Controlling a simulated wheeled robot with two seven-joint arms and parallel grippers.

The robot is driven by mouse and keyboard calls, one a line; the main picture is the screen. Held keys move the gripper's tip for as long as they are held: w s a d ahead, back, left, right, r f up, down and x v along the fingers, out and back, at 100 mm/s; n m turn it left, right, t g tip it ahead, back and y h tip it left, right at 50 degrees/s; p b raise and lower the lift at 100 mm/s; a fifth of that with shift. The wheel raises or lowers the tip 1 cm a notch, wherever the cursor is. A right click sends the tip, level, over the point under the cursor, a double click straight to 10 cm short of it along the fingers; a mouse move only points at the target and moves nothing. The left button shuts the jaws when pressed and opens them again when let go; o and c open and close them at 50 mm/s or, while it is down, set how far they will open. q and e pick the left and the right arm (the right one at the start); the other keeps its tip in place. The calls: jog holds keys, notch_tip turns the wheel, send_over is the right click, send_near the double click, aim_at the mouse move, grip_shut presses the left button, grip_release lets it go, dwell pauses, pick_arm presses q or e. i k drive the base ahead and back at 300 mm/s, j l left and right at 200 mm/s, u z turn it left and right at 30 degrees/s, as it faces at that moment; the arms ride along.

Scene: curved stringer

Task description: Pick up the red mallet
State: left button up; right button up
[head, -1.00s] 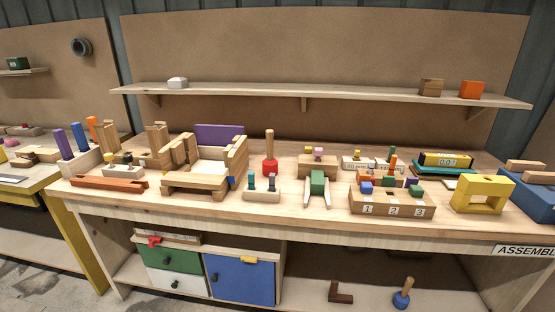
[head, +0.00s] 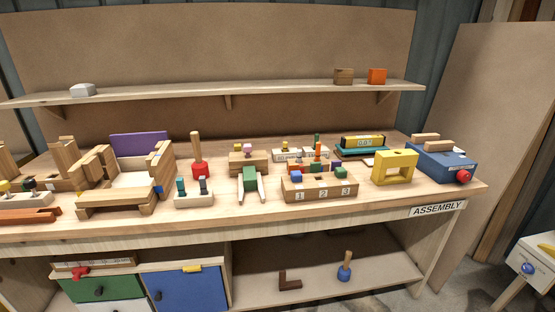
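The red mallet (head: 200,168) stands upright on the workbench, red head down and its pale wooden handle pointing up. It stands in the left half of the head view, between the wooden assembly with the purple back panel and a block with small pegs. Nothing covers it. Neither of my grippers shows in the head view.
The mallet stands behind a peg block (head: 194,194) and right of the wooden assembly (head: 128,175). A green clamp-like piece (head: 249,182) and a numbered block (head: 320,188) lie to its right. A shelf (head: 210,96) runs above the workbench (head: 240,218). A blue mallet (head: 345,268) stands below.

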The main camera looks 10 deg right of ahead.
aim_at(200, 168)
jog(key=i+l, duration=0.15)
jog(key=i, duration=0.35)
jog(key=i+l+z, duration=0.15)
jog(key=i, duration=0.3)
jog(key=i+l, duration=0.1)
jog(key=i, duration=0.4)
